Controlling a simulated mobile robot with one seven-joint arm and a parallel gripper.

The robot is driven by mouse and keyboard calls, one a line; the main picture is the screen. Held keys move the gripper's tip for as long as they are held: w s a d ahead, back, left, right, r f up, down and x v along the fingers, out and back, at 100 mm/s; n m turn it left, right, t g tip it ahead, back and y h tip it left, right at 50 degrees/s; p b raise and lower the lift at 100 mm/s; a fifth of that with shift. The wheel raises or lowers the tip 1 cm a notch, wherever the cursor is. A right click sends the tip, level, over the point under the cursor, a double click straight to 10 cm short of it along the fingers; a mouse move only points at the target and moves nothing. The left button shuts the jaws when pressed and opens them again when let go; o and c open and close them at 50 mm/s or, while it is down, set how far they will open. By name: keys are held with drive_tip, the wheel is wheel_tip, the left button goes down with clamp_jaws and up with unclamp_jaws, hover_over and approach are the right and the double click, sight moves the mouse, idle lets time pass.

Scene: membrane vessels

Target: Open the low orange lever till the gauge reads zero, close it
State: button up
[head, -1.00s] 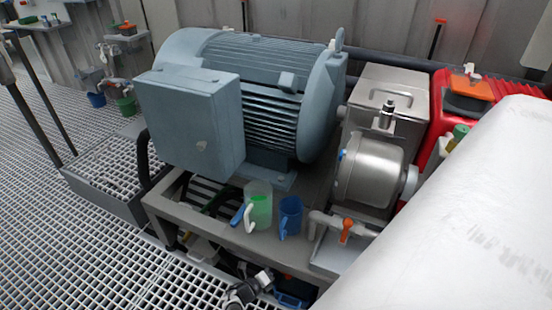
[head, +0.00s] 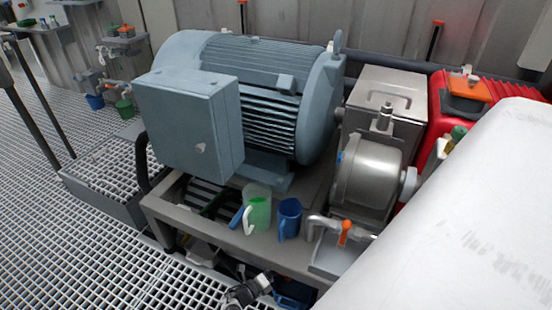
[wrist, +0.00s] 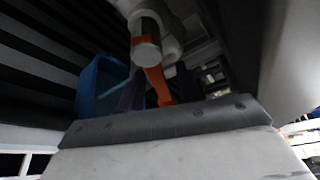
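An orange lever (wrist: 157,84) hangs under a pale round-ended pipe fitting in the upper middle of the wrist view. My gripper (wrist: 165,115) shows there mainly as a broad pale body with a grey bar, close in front of the lever. I cannot make out a gauge reading in either view.
A blue container (wrist: 96,84) is left of the lever in the wrist view. On the bench (head: 210,229) are a green-filled jug (head: 258,209) and a blue jug (head: 289,216), below a big grey motor (head: 265,85). A large white surface (head: 470,220) blocks the lower right.

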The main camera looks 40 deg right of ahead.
drive_tip(key=a+r+p, duration=0.2)
drive_tip(key=a+p, duration=0.2)
drive_tip(key=a, duration=0.9)
drive_tip(key=shift+s+a+p, duration=0.2)
drive_tip(key=shift+a+p, duration=0.1)
